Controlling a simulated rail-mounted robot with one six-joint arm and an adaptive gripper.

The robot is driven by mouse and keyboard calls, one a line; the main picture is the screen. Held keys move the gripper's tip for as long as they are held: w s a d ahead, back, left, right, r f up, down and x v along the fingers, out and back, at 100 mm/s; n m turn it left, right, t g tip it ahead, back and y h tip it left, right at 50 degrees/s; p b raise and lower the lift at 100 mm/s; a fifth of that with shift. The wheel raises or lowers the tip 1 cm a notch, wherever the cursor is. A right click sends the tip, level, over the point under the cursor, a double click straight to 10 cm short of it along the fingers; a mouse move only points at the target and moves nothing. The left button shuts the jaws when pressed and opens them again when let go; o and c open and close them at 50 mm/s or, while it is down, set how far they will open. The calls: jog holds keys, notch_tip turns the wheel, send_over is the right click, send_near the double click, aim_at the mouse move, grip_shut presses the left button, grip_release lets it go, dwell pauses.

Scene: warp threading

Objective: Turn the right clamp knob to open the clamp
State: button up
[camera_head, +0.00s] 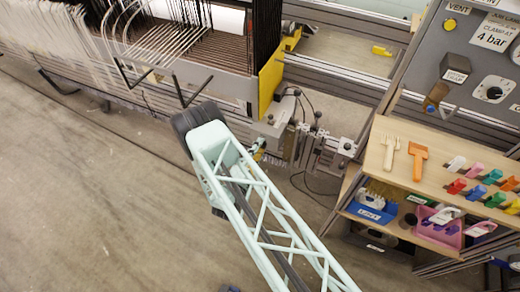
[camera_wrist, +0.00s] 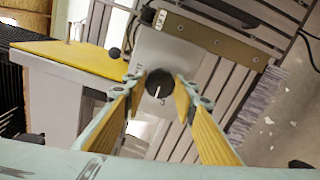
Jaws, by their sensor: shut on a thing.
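The right clamp knob (camera_wrist: 160,83) is a dark round knob with a white pointer line, on a light grey plate (camera_wrist: 152,48) in the wrist view. The pointer lies nearly upright in the picture, slightly tilted. My gripper (camera_wrist: 158,84) has two yellow-padded fingers, one on each side of the knob, and is shut on it. In the head view my gripper (camera_head: 259,150) is small at the loom's right end, beside the grey clamp block (camera_head: 278,125). The knob cannot be made out there.
A yellow plate (camera_wrist: 75,55) with a small dark ball knob (camera_wrist: 114,53) lies left of the clamp. A brass-coloured bar (camera_wrist: 205,37) is above right. In the head view, a wooden shelf (camera_head: 437,160) with tools stands right, and dark cables hang near the clamp.

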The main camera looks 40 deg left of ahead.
jog(key=shift+n+b, duration=0.75)
jog(key=shift+n, duration=1.35)
jog(key=o, duration=0.9)
jog(key=shift+s, duration=0.15)
jog(key=shift+v, duration=5.9)
jog(key=shift+r, duration=0.15)
